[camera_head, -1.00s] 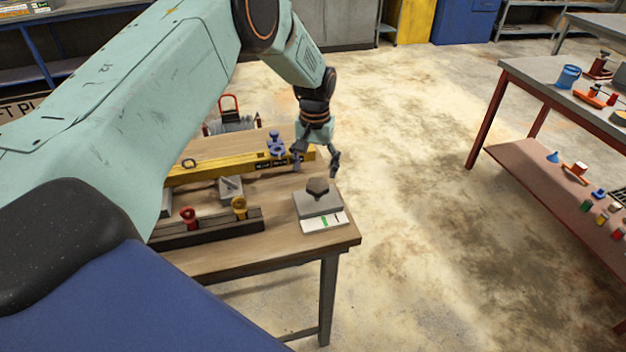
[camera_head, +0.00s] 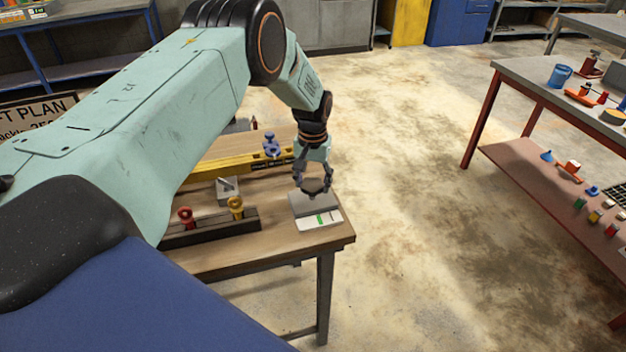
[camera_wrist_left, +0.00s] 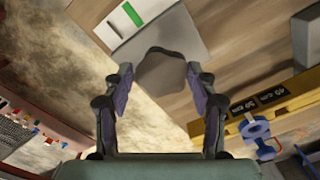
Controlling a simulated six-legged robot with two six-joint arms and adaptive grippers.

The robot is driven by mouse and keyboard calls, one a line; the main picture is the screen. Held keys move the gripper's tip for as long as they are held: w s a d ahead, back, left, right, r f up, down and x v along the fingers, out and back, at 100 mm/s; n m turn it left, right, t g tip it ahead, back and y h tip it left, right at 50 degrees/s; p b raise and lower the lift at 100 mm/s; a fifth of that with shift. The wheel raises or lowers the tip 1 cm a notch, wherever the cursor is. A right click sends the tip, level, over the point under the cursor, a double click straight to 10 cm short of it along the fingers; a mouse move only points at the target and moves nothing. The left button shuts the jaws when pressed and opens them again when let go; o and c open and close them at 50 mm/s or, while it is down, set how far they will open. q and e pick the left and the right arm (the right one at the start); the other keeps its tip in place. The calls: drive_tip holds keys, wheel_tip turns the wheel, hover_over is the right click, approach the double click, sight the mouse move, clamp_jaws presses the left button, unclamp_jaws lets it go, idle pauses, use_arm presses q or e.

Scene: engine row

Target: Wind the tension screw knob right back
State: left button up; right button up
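The tension screw knob, a dark brown lobed knob (camera_wrist_left: 162,70), stands on a grey block (camera_head: 304,205) at the near right corner of the wooden bench. A white label (camera_head: 320,219) with a green mark lies on the block's front. My left gripper (camera_head: 314,190) points down over the knob and mostly hides it in the head view. In the left wrist view the gripper (camera_wrist_left: 160,95) is open, with one finger on each side of the knob and small gaps visible. My right gripper is not in view.
A yellow bar (camera_head: 225,166) with a blue clamp-like part (camera_head: 271,145) lies behind. A dark rail (camera_head: 212,228) with red and yellow knobs (camera_head: 236,206) stands left of the block. Floor is clear right of the bench; a red-framed table (camera_head: 540,95) stands farther right.

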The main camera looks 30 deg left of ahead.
use_arm(q)
drive_tip(key=shift+w+a+f, duration=0.2)
drive_tip(key=shift+a+f, duration=0.1)
drive_tip(key=c, duration=0.4)
drive_tip(key=shift+c, duration=1)
drive_tip(key=shift+d, duration=0.15)
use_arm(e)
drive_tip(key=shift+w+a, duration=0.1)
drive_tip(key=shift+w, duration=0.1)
use_arm(q)
drive_tip(key=shift+n, duration=0.3)
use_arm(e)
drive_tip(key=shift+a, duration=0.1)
use_arm(q)
drive_tip(key=n, duration=0.4)
drive_tip(key=shift+n, duration=0.3)
drive_tip(key=n, duration=1.2)
drive_tip(key=shift+r+n, duration=0.1)
drive_tip(key=shift+n, duration=0.2)
drive_tip(key=n+p, duration=0.1)
drive_tip(key=n, duration=0.5)
drive_tip(key=shift+n, duration=0.3)
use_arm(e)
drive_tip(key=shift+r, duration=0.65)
